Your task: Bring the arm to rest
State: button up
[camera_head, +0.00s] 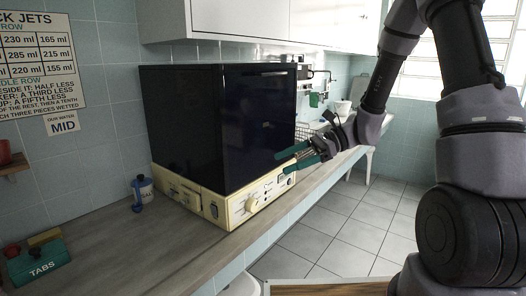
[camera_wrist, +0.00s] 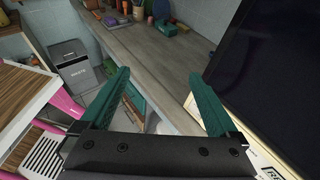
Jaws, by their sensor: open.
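My arm comes in from the right in the head view, and my gripper (camera_head: 300,162) is held in front of the dark boxy machine (camera_head: 225,125) on the counter. The gripper's two green fingers are spread apart, with nothing between them. In the wrist view my gripper (camera_wrist: 160,90) also shows open and empty, pointing over the counter's front edge. The machine (camera_wrist: 285,70) is close to the right finger there. I cannot tell whether they touch.
A blue-and-white bottle (camera_head: 142,190) and a green TABS box (camera_head: 38,262) stand on the counter (camera_head: 120,240). A drying rack and cup are at the far end. In the wrist view, a grey waste bin (camera_wrist: 75,65) stands on the floor. Tiled floor (camera_head: 345,235) is clear at centre right.

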jog(key=s+d+r+n+t+h, duration=0.5)
jog(key=d+r+h, duration=0.1)
jog(key=d+r, duration=0.3)
jog(key=s+d+r+n+t+h, duration=0.4)
jog(key=s+d+r+n+h, duration=0.1)
jog(key=d+r, duration=0.3)
jog(key=shift+s+d+r+n+t+h, duration=0.4)
jog(key=shift+s+r+n, duration=0.2)
jog(key=shift+s+r, duration=0.2)
jog(key=shift+c, duration=0.3)
